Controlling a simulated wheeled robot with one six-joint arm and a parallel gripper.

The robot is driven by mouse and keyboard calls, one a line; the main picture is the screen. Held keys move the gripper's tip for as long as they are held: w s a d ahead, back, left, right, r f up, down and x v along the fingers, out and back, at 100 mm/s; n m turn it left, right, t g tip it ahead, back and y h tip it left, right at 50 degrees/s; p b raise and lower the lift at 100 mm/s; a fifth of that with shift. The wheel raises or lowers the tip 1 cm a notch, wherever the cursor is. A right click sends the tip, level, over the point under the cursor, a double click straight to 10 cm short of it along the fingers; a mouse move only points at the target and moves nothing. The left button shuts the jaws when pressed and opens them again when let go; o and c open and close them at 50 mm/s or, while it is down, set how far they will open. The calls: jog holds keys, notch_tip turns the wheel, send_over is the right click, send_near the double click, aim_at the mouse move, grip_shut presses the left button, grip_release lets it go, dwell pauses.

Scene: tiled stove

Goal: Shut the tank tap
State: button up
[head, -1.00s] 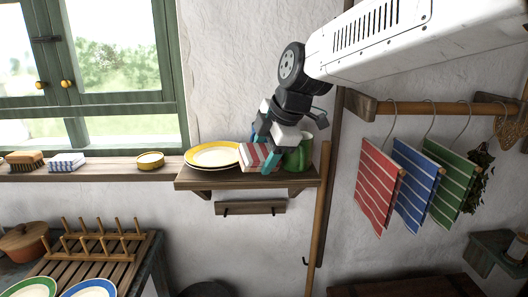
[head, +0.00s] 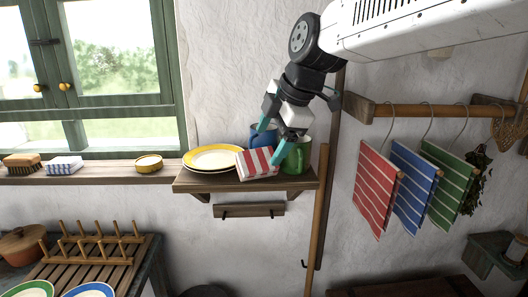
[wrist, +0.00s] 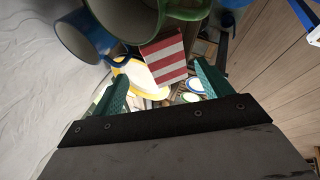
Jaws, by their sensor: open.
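No tank or tap can be made out in either view. My gripper (head: 271,139) is open, its teal fingers pointing down above the wall shelf (head: 225,185). Between and below the fingers is a red-and-white striped folded cloth (head: 257,163), at the right edge of the yellow-rimmed plates (head: 213,157). In the wrist view, the open gripper (wrist: 160,88) holds nothing, and the striped cloth (wrist: 165,58) shows beyond the fingertips. A blue mug (head: 262,136) and a green mug (head: 298,158) stand close behind and right of the fingers.
Red, blue and green striped towels (head: 377,188) hang from a rail at right. A wooden pole (head: 317,205) stands by the shelf's right end. A dish rack (head: 95,262) stands lower left.

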jog(key=v, duration=0.6)
jog(key=shift+r, duration=0.4)
